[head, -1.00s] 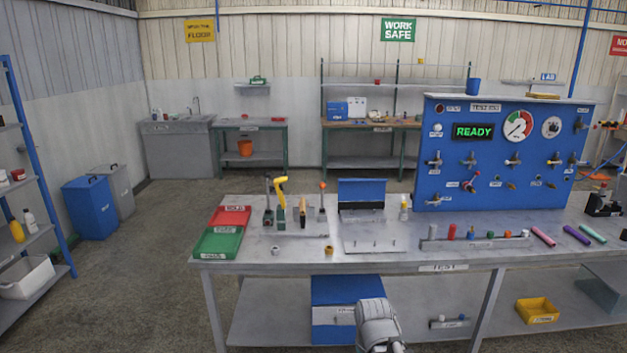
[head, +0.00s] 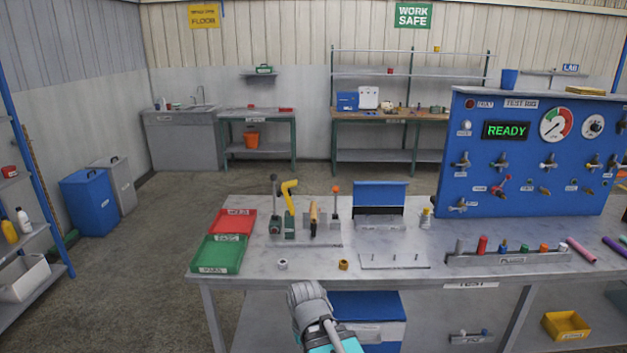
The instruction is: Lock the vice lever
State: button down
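A row of small upright fixtures stands on the left half of the grey workbench (head: 300,262). From left they are a dark-handled fixture (head: 275,205), one with a bent yellow lever (head: 290,190), one with an orange and black upright part (head: 313,218), and one with an orange-knobbed lever (head: 335,203). I cannot tell which of them is the vice, nor whether its lever is locked. Part of my arm, grey with a cyan band, shows at the bottom centre in front of the bench. My gripper's fingers are not visible.
Red (head: 233,224) and green (head: 217,254) trays lie at the bench's left end. A blue-backed stand (head: 380,197) and a pegged plate (head: 394,261) are right of the fixtures. The blue READY panel (head: 535,150) stands farther right. Floor left of the bench is clear.

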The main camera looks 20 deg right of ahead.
aim_at(336, 189)
jog(key=z, duration=0.15)
jog(key=i, duration=1.05)
jog(key=z, duration=0.5)
